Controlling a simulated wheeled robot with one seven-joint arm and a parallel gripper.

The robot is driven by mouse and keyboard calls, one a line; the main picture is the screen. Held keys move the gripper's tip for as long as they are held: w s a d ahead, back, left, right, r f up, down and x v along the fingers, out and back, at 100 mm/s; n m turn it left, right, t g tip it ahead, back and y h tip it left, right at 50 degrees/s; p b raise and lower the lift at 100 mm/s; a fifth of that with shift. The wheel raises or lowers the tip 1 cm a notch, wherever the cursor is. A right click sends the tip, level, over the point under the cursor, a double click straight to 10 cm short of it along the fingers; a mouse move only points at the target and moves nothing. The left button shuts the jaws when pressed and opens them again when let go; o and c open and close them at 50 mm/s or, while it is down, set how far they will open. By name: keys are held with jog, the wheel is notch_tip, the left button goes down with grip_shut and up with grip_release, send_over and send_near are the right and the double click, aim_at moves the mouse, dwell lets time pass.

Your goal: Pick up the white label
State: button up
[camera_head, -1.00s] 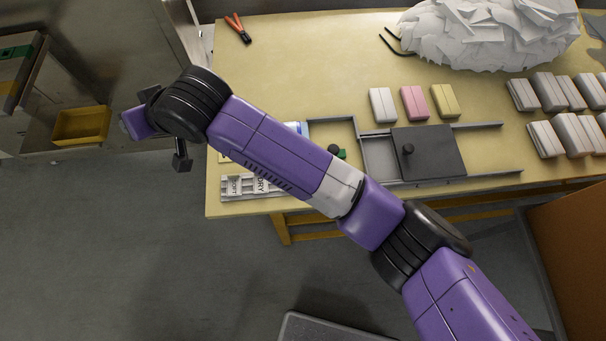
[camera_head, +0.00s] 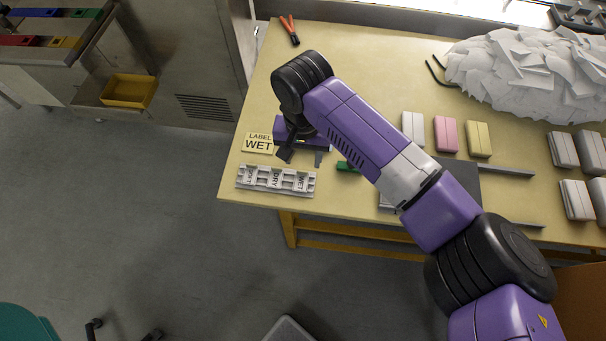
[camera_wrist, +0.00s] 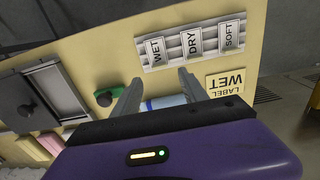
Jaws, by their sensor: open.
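White labels reading WET (camera_wrist: 156,50), DRY (camera_wrist: 195,40) and SOFT (camera_wrist: 229,34) lie in a light grey slotted rack (camera_head: 242,187) at the table's front left corner. A pale yellow card reading "LABEL WET" (camera_head: 258,143) lies just behind the rack; it also shows in the wrist view (camera_wrist: 226,83). My gripper (camera_head: 302,157) is open and empty over the table, behind the rack and right of the card. In the wrist view, my fingers (camera_wrist: 160,80) point toward the rack, apart from it. A white item with a blue band (camera_wrist: 165,102) shows between the fingers, partly hidden.
A green piece with a black knob (camera_wrist: 104,98) and a grey frame with a dark plate (camera_wrist: 22,95) lie beside my gripper. Pliers (camera_head: 289,29), coloured blocks (camera_head: 446,134) and a white heap (camera_head: 520,75) are farther back. A yellow bin (camera_head: 128,91) stands left of the table.

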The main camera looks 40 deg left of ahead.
aim_at(303, 173)
notch_tip(303, 173, down, 5)
jog(key=shift+s+r+p, duration=0.1)
jog(key=shift+s+p, duration=0.05)
jog(key=shift+p, duration=0.3)
grip_shut()
